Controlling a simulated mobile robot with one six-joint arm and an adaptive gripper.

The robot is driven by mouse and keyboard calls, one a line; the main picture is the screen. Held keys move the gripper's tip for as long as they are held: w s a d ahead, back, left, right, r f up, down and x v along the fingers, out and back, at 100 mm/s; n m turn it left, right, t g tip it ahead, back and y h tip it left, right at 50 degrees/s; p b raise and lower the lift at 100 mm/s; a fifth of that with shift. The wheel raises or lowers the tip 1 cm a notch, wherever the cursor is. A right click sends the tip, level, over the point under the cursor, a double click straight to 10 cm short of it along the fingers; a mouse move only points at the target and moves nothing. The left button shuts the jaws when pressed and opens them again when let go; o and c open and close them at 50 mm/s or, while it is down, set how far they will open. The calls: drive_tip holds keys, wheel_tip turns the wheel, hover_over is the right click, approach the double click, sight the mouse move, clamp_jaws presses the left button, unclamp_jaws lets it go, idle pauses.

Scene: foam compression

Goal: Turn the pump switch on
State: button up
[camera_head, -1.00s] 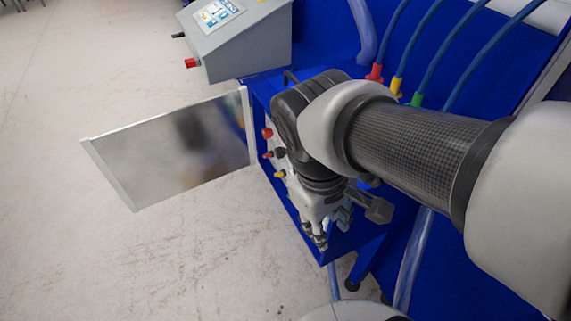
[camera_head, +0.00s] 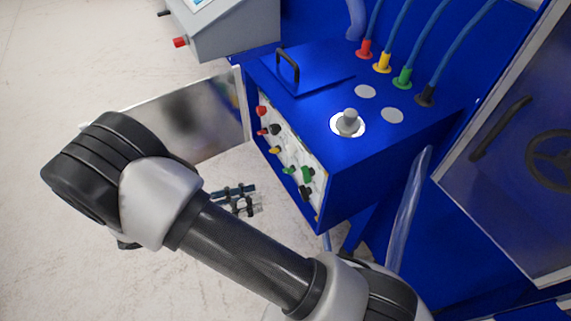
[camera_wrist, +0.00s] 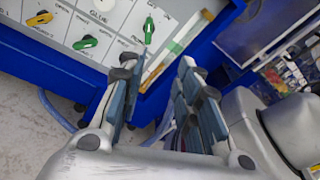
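The control panel (camera_head: 285,150) is on the side of a blue box and carries red, black, yellow and green knobs. In the wrist view, a green switch (camera_wrist: 149,30) with an upright handle sits by a label that seems to read PUMP. It is just beyond my left fingertip, and nothing touches it. Another green knob (camera_wrist: 85,42) and a yellow knob (camera_wrist: 40,18) sit to its left, turned aslant. My gripper (camera_wrist: 157,72) is open and empty, its fingers pointing at the panel. In the head view my gripper (camera_head: 240,198) is left of the panel, partly hidden by my arm.
An open metal door (camera_head: 205,125) stands left of the panel. The box top (camera_head: 310,105) carries a round grey knob (camera_head: 347,122) and a black handle (camera_head: 288,66). Coloured hose fittings (camera_head: 383,63) rise behind. A grey console (camera_head: 225,25) is at the back left.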

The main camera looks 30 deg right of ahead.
sight(303, 176)
drive_tip(key=d+n, duration=0.1)
drive_tip(key=d, duration=0.4)
drive_tip(key=w+d+f+n+t+h+b, duration=0.1)
drive_tip(key=d, duration=0.4)
drive_tip(key=d+f+t+b, duration=0.1)
drive_tip(key=d, duration=0.4)
drive_tip(key=shift+w+d+f+n+h, duration=0.1)
drive_tip(key=shift+w+f+n+h, duration=0.1)
drive_tip(key=shift+n+h, duration=0.15)
drive_tip(key=shift+c, duration=0.2)
clamp_jaws()
